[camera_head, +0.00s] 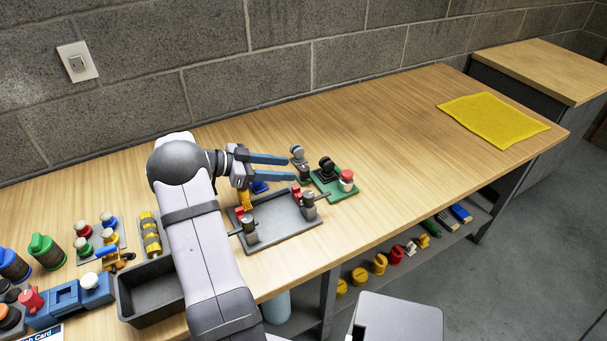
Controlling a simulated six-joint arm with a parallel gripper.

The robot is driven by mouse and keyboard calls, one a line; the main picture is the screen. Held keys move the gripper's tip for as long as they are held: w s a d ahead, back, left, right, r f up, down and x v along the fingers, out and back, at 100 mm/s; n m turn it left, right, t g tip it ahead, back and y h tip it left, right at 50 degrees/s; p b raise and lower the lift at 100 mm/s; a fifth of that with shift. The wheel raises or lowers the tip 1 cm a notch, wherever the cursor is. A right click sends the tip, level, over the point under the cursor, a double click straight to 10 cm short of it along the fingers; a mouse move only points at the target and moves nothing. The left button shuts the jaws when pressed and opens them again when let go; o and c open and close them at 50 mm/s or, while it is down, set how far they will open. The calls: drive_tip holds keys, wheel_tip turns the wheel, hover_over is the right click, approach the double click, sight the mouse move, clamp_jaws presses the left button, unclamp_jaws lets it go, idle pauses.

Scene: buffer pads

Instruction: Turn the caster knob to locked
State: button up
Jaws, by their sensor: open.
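My gripper (292,168) reaches right above the workbench with its two blue fingers apart and nothing between them. Right of the fingertips stands a green base (347,196) with a black knob (327,165) and a red-and-white knob (346,178). A grey knob-like fitting (297,153) stands just beside the fingertips. Below the gripper lies a grey plate (282,236) carrying metal posts and a red part (296,192). I cannot tell which of these is the caster knob or how it is set. A blue part (260,187) is partly hidden under the fingers.
Left of my arm are a black bin (133,318), a yellow-and-black cylinder (150,234), and several coloured knobs and pots. A yellow cloth (493,120) lies at the far right. The wooden bench top (385,125) between is clear. A block wall runs behind.

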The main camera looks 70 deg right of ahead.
sight(304, 168)
drive_tip(key=shift+p+x, duration=0.4)
drive_tip(key=shift+x, duration=3.25)
drive_tip(key=c, duration=0.9)
